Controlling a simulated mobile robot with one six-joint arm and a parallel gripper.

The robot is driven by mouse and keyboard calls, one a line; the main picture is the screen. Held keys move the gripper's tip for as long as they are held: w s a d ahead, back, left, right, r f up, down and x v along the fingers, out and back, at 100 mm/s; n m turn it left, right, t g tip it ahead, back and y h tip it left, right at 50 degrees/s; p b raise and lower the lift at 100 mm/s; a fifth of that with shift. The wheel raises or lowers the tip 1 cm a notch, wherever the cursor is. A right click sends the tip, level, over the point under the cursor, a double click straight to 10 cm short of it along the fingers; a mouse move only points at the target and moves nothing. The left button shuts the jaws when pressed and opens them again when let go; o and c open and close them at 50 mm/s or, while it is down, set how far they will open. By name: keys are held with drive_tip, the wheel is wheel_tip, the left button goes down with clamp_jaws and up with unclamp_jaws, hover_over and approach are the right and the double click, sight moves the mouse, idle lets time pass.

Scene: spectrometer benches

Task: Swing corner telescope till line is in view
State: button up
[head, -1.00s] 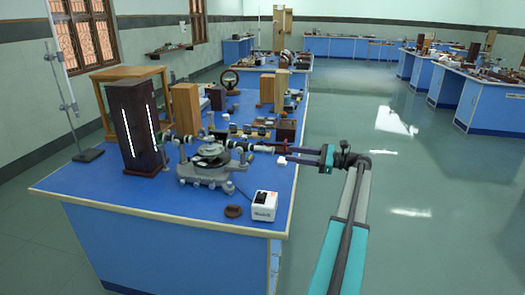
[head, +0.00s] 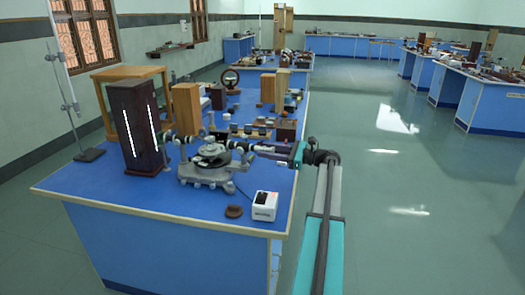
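The spectrometer (head: 205,172) stands near the front of the blue bench, a grey base with a round dark table on top. Its dark telescope tube (head: 238,146) points right, toward my gripper. My gripper (head: 258,150) comes in from the right at tube height, its fingers at or very near the telescope's outer end. At this size I cannot tell whether they touch or close on it. A dark wooden lamp box (head: 137,130) with two bright white slits stands left of the spectrometer. No spectral line can be made out.
A small white box (head: 265,206) and a brown round object (head: 233,211) sit near the bench's front right corner. Wooden blocks (head: 186,108) and small instruments crowd the bench behind the spectrometer. A stand with a rod (head: 89,154) is at left. The floor at right is clear.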

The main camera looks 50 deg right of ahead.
drive_tip(key=shift+x, duration=1.05)
drive_tip(key=shift+c, duration=0.3)
clamp_jaws()
drive_tip(key=shift+a, duration=0.4)
drive_tip(key=shift+d, duration=0.3)
drive_tip(key=shift+s, duration=0.15)
drive_tip(key=shift+s, duration=0.1)
